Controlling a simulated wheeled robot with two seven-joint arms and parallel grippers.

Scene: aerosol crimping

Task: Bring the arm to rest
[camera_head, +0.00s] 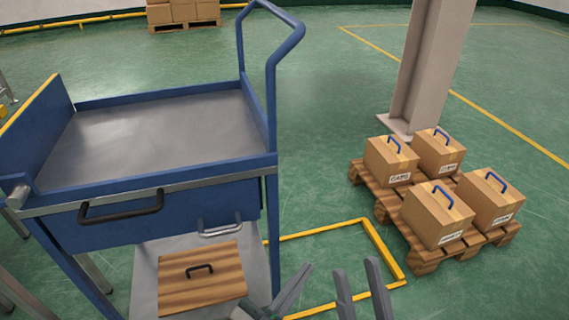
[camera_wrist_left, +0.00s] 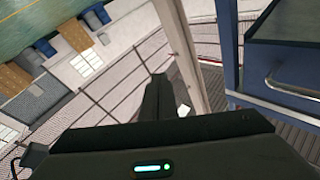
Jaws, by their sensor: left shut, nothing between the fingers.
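My left gripper (camera_head: 300,275) shows at the bottom middle of the head view, in front of the blue cart's right leg. Its fingers are together with nothing between them. In the left wrist view its closed dark fingers (camera_wrist_left: 162,90) point up the picture, away from the camera. My right gripper (camera_head: 361,275) is just to the right of it in the head view. Its two grey fingers stand apart with nothing visible between them. Most of both arms is outside the head view.
A blue cart (camera_head: 160,215) with an empty grey top stands at left. A wooden board with a black handle (camera_head: 200,275) lies on its lower shelf. Handled boxes (camera_head: 437,213) sit on a pallet (camera_head: 425,258) at right, by a column (camera_head: 428,70).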

